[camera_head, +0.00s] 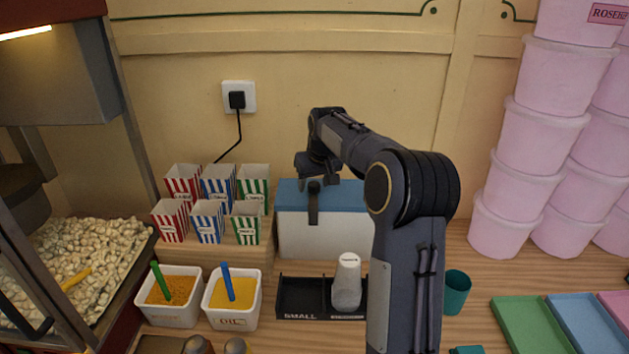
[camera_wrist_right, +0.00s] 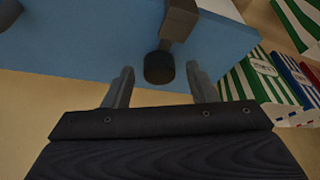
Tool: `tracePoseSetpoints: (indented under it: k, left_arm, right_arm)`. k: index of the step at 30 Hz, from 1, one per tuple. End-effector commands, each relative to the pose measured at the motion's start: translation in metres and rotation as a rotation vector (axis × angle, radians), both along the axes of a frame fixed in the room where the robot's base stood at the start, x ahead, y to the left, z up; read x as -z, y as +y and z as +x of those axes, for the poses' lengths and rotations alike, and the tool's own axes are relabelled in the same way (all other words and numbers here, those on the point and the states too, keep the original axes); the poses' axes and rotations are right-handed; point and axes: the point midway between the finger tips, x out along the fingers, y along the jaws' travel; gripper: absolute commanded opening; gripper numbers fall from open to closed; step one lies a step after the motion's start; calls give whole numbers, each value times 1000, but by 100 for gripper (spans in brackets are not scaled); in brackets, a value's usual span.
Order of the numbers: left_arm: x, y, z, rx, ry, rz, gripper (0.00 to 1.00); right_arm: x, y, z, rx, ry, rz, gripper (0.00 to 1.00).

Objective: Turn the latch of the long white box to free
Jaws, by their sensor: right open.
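The long white box (camera_head: 340,235) stands against the back wall with a blue lid (camera_head: 345,194); the lid also shows in the right wrist view (camera_wrist_right: 80,45). A dark latch (camera_head: 313,209) hangs over the box's front edge, with a round dark knob at its upper end. In the right wrist view the latch (camera_wrist_right: 178,22) ends in this knob, just ahead of and between my fingertips. My right gripper (camera_head: 317,178) is open above the lid; its two fingers (camera_wrist_right: 162,78) stand either side of the knob's line. Contact cannot be told. My left gripper is not in view.
Striped popcorn cartons (camera_head: 207,220) stand on a wooden step close left of the box. In front are a black tray (camera_head: 300,298) with a white shaker (camera_head: 347,281), and two tubs of powder (camera_head: 232,302). Pink tubs (camera_head: 525,180) are stacked at right.

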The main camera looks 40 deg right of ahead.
Motion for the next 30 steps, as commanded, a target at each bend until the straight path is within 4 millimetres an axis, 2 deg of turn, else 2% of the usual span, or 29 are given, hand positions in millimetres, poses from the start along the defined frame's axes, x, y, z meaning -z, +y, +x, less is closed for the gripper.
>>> tracePoseSetpoints:
  k: [3,13,23,30]
  left_arm:
    - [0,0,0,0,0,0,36]
    - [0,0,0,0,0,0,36]
    - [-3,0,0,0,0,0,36]
    - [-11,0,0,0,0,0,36]
  right_arm:
    - [0,0,0,0,0,0,49]
    - [0,0,0,0,0,0,7]
    - [-1,-1,0,-48,0,1,7]
    - [-2,-3,0,-196,-1,1,7]
